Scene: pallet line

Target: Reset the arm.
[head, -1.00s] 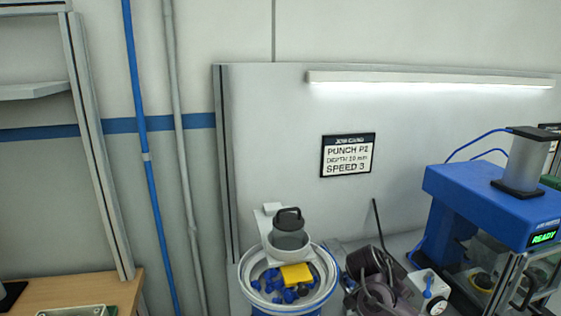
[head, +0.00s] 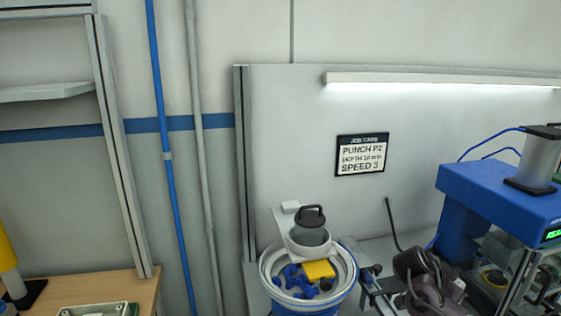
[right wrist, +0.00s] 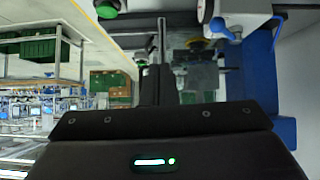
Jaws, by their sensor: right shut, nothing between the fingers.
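My right gripper (right wrist: 161,45) shows in the right wrist view, its dark narrow fingers together beyond the black wrist housing, with nothing visible held between them. In the head view a dark brown, rounded shape (head: 425,272) stands right of the bowl and left of the blue press; it looks like part of my right arm, but its fingers are hard to make out there. My left gripper is in neither view.
A white-rimmed bowl (head: 270,278) holds blue parts and a yellow block (head: 318,270), with a dark-lidded jar (head: 309,228) behind. The blue press (head: 490,192) stands right. A wooden bench (head: 146,287) is at left. The job card (head: 361,155) hangs on the back panel.

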